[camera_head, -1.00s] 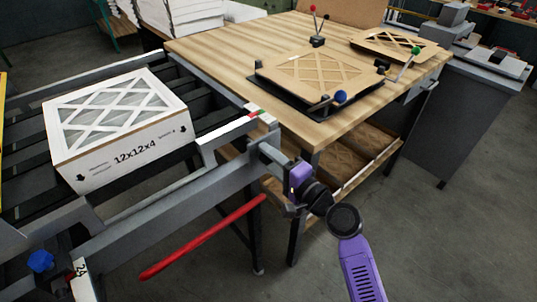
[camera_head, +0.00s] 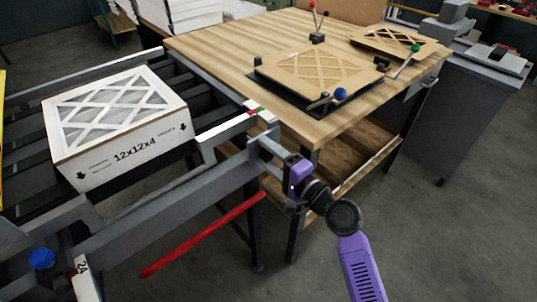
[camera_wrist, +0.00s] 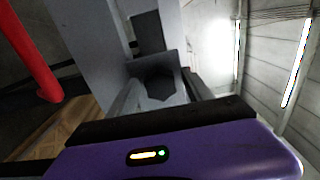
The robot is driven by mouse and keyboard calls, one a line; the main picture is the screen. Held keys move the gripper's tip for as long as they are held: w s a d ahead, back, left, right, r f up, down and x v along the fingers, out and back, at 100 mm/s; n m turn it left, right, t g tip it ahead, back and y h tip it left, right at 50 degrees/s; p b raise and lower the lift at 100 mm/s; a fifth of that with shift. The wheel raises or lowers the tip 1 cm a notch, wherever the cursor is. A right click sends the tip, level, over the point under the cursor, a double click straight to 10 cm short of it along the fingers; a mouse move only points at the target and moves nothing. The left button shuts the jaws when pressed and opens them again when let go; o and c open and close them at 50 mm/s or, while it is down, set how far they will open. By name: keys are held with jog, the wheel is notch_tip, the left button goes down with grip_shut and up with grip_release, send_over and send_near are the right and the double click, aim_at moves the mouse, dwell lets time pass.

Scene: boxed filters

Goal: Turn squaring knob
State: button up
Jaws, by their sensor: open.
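My gripper (camera_head: 266,148), with its purple body, is at the near right end of the grey conveyor side rail (camera_head: 160,205). In the wrist view its two grey fingers (camera_wrist: 160,92) are apart. A dark, many-sided shape (camera_wrist: 158,84) shows between them, in front of a grey upright part. I cannot tell whether this is the squaring knob or whether the fingers touch it. A blue knob (camera_head: 41,258) sits on the frame at the lower left, well away from my gripper. A white boxed filter (camera_head: 120,125) marked 12x12x4 lies on the conveyor.
A red bar (camera_head: 205,235) sticks out below the rail, and it also shows in the wrist view (camera_wrist: 32,50). A wooden table (camera_head: 225,48) behind holds a cardboard jig (camera_head: 320,72) with blue, green and red ball handles. Open floor lies at the lower right.

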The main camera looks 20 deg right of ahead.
jog(key=shift+s, duration=0.1)
jog(key=b+v, duration=0.1)
jog(key=v, duration=0.6)
jog(key=shift+s, duration=0.25)
jog(key=shift+d, duration=0.1)
jog(key=s+d+f+n+h, duration=0.1)
jog(key=s+d+n+h, duration=0.1)
jog(key=s+n+h, duration=0.3)
jog(key=s+d+f+n+h, duration=0.1)
jog(key=s+d+h, duration=0.15)
jog(key=s, duration=0.45)
jog(key=s+a+n+g+y, duration=0.1)
jog(key=s+a+n, duration=0.2)
jog(key=s, duration=0.9)
jog(key=s+a+n+g+y, duration=0.1)
jog(key=s+a+n, duration=0.2)
jog(key=s, duration=0.9)
jog(key=shift+s+a+f+n, duration=0.2)
jog(key=shift+s+a+n, duration=0.2)
jog(key=shift+n, duration=0.8)
